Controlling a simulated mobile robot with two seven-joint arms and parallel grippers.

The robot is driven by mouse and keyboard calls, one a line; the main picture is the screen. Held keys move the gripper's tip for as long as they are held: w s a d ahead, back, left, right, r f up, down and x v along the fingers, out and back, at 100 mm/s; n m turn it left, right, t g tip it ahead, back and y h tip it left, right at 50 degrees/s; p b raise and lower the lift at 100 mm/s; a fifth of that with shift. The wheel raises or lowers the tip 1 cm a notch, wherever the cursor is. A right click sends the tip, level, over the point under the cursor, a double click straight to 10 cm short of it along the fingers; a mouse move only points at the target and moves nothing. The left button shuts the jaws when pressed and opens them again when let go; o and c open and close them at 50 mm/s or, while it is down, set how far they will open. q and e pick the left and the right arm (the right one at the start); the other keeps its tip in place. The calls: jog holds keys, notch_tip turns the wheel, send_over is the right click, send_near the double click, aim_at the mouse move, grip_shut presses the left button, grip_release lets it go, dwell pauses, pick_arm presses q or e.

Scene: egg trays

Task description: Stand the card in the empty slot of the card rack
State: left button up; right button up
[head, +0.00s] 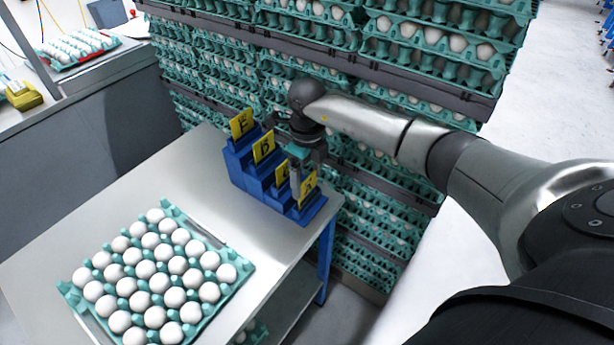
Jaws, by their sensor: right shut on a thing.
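The blue stepped card rack (239,173) stands on the table near its far right edge. Yellow cards marked E (242,123) and D (263,147) stand upright in its upper steps. Another yellow card (281,171) stands on the step below, its letter partly covered by my gripper. My right gripper (298,184) is shut on the yellow card (309,188) at the lowest step. That card looks slightly tilted, and its letter is partly hidden. I cannot tell whether its bottom edge is inside the slot. My left gripper is not in view.
A teal tray (70,291) full of white eggs lies on the front of the table (165,180). Tall stacks of egg trays (395,85) rise close behind the rack. The table is clear left of the rack.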

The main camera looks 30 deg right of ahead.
jog(key=shift+f+b, duration=0.65)
jog(key=shift+f, duration=0.3)
jog(key=o, duration=1.1)
notch_tip(320, 180, up, 15)
jog(key=shift+r+p, duration=0.15)
jog(key=shift+p, duration=0.65)
